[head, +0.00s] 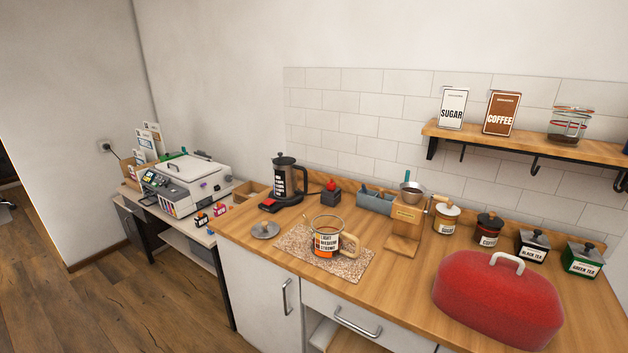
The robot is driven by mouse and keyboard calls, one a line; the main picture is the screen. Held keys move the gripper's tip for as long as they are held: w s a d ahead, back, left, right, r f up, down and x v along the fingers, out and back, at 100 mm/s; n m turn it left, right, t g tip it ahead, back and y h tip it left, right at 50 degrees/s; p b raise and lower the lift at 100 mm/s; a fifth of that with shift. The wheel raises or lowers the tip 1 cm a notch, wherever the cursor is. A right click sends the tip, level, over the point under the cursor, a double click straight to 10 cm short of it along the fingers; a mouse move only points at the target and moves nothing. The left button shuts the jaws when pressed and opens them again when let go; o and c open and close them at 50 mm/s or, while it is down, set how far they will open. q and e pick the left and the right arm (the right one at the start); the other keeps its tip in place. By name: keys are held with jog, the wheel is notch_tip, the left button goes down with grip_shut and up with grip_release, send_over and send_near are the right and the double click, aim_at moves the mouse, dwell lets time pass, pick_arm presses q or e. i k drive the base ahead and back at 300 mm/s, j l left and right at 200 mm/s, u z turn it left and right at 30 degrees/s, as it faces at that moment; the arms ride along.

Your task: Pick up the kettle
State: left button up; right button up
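The kettle (287,178) is dark with a silver band at the top and a black handle on its right side. It stands upright on a black base with a red switch, near the back left of the wooden counter (400,278). A white label with dark lettering shows on its front. Neither of my grippers shows in the head view, and nothing touches the kettle from outside its base.
A red bread box (497,300) fills the front right. A printer (187,182) stands on a lower table at left.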

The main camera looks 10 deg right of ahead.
aim_at(285, 178)
jog(key=i+j+z, duration=0.15)
jog(key=z, duration=0.15)
jog(key=i+j+z, duration=0.15)
jog(key=j+z, duration=0.15)
jog(key=i+j+z, duration=0.1)
jog(key=j+z, duration=0.2)
jog(key=j, duration=0.15)
jog(key=i+j+z, duration=0.1)
jog(key=j+z, duration=0.15)
jog(key=j, duration=0.2)
jog(key=j+z, duration=0.2)
jog(key=j, duration=0.2)
jog(key=i, duration=0.05)
